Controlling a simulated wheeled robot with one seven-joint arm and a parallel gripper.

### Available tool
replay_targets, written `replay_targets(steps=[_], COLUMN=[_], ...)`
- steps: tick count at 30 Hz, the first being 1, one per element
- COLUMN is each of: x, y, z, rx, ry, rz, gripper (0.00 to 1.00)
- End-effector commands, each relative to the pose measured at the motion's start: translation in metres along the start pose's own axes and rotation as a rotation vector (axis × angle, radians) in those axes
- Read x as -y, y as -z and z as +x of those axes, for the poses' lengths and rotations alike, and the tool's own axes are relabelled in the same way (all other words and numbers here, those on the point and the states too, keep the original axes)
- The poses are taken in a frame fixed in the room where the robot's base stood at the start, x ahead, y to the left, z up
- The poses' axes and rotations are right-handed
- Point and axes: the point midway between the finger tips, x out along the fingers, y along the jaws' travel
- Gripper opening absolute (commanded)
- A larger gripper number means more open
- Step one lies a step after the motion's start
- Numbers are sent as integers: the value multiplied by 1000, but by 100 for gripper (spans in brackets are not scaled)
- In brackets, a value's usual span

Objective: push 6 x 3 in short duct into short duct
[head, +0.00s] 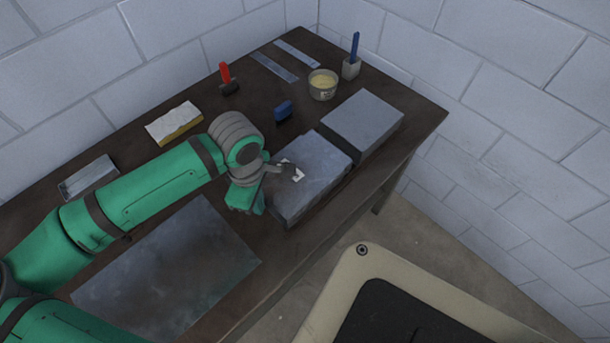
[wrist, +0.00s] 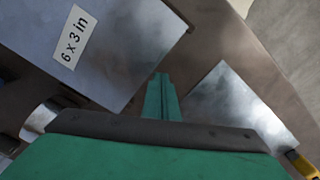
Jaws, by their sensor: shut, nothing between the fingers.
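The 6 x 3 in short duct (head: 318,182) is a grey metal box lying on the dark table, with a white label on top. In the wrist view the duct (wrist: 120,45) fills the upper left and its label reads "6 x 3 in". The other short duct (head: 363,120) is a similar grey box farther back to the right, with a narrow dark gap between the two. My gripper (head: 245,200) is shut and empty beside the near left end of the labelled duct. In the wrist view its fingers (wrist: 161,95) lie just off the duct's edge. I cannot tell if they touch.
A flat metal sheet (head: 170,272) lies at the front of the table (head: 420,118). Behind are a metal tray (head: 88,178), a white-and-yellow block (head: 174,123), a red-handled tool (head: 227,77), a blue object (head: 284,110), a bowl (head: 323,86) and a cup (head: 351,69).

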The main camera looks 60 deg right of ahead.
Motion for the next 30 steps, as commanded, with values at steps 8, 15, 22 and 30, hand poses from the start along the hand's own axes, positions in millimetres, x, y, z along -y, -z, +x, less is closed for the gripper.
replay_targets(steps=[8,15,22,30], x=[-9,-17,-24,-30], y=[-6,-10,-15,-17], z=[0,0,0,0], rx=[0,0,0,0], ry=[0,0,0,0], rz=[3,4,6,-1], gripper=[0,0,0,0])
